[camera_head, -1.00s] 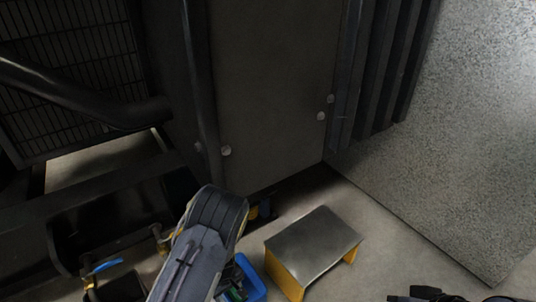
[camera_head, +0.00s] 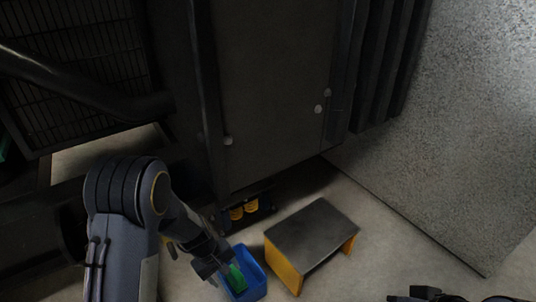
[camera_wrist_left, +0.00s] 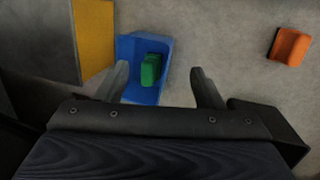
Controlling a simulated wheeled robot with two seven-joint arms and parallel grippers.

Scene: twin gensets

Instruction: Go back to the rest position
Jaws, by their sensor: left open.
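My left gripper (camera_head: 212,268) is at the lower middle of the head view, just left of a blue bin. In the left wrist view its two fingers (camera_wrist_left: 160,88) are spread apart with nothing held between them. The blue bin (camera_wrist_left: 135,47) lies beyond the fingers, with a green object (camera_wrist_left: 151,69) inside it. In the head view the blue bin (camera_head: 257,290) is partly covered by the gripper. Part of my right arm (camera_head: 425,293) shows at the bottom right edge; its fingers cannot be made out.
A yellow-sided step stool (camera_head: 312,236) with a dark top stands right of the bin. A dark genset (camera_head: 270,90) fills the back. A speckled grey wall (camera_head: 460,120) is at the right. An orange object (camera_wrist_left: 290,46) lies on the floor in the wrist view.

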